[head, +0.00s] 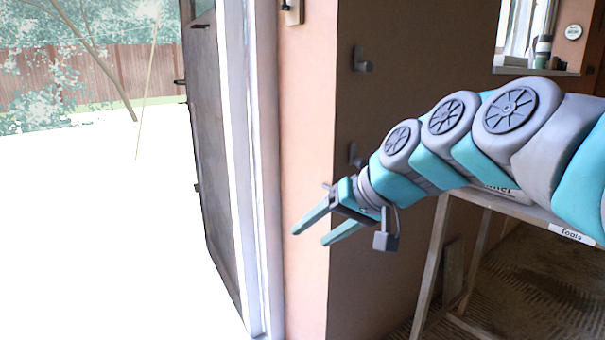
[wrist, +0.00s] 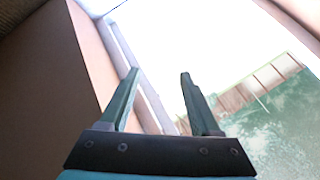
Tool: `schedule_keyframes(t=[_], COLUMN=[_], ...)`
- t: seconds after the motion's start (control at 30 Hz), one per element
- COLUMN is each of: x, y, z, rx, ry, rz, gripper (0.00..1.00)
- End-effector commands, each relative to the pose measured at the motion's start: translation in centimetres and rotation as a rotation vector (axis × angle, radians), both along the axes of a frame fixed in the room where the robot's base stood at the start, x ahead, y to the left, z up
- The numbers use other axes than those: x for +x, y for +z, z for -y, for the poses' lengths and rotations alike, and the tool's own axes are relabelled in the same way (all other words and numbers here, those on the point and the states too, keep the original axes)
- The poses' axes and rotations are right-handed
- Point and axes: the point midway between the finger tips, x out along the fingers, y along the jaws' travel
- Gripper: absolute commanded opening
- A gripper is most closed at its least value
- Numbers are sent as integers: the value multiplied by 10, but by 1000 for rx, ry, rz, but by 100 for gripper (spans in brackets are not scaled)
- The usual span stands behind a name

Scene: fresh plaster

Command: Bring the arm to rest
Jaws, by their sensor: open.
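My gripper (head: 309,231) is at the end of my teal and grey arm, which reaches in from the right in the head view. Its two teal fingers are apart and point left and down toward the doorway. The gripper also shows in the wrist view (wrist: 158,75), with nothing between its fingers. In the head view it is in front of the orange wall edge, next to the door frame. I cannot tell how near it is to the wall.
A grey door (head: 215,130) stands open at a white door frame (head: 262,170). Bright ground and a wooden fence (head: 60,80) lie outside. A table labelled Tools (head: 572,234) stands under my arm. Wall hooks (head: 362,60) stick out. A windowsill (head: 537,70) holds small items.

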Motion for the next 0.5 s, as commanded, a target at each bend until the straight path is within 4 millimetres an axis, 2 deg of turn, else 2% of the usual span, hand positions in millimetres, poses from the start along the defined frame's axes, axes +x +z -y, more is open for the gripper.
schedule_keyframes(t=[0.03, 0.1, 0.27, 0.3, 0.4, 0.5], x=[-25, -58, -136, -157, -204, -243], y=[-26, -62, -134, -150, -184, -207], z=[2, 9, 40, 50, 75, 96], rx=[-60, -141, -321, -365, -460, -531], ry=[8, 13, 6, -1, -17, -36], rz=[-54, -128, -300, -346, -448, -530], gripper=[64, 64, 64, 64, 64, 64])
